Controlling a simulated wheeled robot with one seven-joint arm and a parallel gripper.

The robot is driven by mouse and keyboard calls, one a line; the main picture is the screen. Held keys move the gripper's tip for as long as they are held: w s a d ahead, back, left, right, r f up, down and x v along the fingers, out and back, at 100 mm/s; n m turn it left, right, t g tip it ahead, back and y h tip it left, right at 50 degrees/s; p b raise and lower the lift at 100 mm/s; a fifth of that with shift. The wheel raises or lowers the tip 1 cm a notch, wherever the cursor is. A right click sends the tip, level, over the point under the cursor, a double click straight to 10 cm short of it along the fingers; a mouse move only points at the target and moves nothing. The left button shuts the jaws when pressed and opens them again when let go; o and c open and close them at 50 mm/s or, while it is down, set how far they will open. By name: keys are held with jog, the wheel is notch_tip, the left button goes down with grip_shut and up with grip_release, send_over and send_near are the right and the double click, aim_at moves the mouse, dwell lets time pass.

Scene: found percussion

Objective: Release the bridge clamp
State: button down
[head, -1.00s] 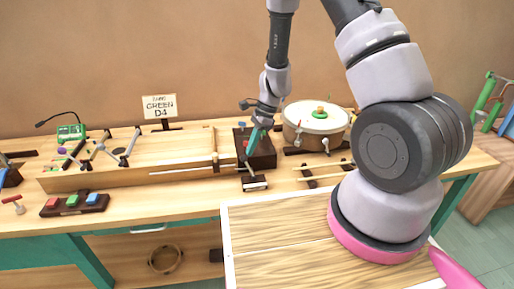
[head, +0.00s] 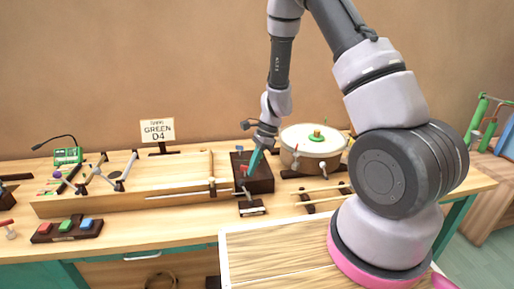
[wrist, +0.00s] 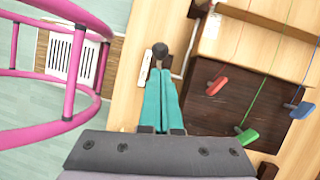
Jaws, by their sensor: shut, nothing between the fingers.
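A small lever with a black ball knob (wrist: 159,47) and a short metal shaft shows in the wrist view, beside a white strip; it may be the bridge clamp. In the head view a small dark base with a white strip (head: 252,208) stands in front of a dark block (head: 262,181). My gripper (head: 250,172) has teal fingers and points down by the block's left side. In the wrist view its closed fingertips (wrist: 159,71) overlap the lever just below the knob. I cannot tell whether they touch it. The fingers hide part of the lever.
The dark block carries red (wrist: 217,84), green (wrist: 246,135) and blue (wrist: 302,110) pegs with strings. A long wooden box (head: 120,203) lies to the left, a round drum (head: 312,150) to the right. A pink tubular frame (wrist: 72,60) fills the wrist view's left side.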

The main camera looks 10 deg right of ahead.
jog(key=a+v, duration=0.1)
jog(key=v, duration=1)
jog(key=shift+r, duration=0.15)
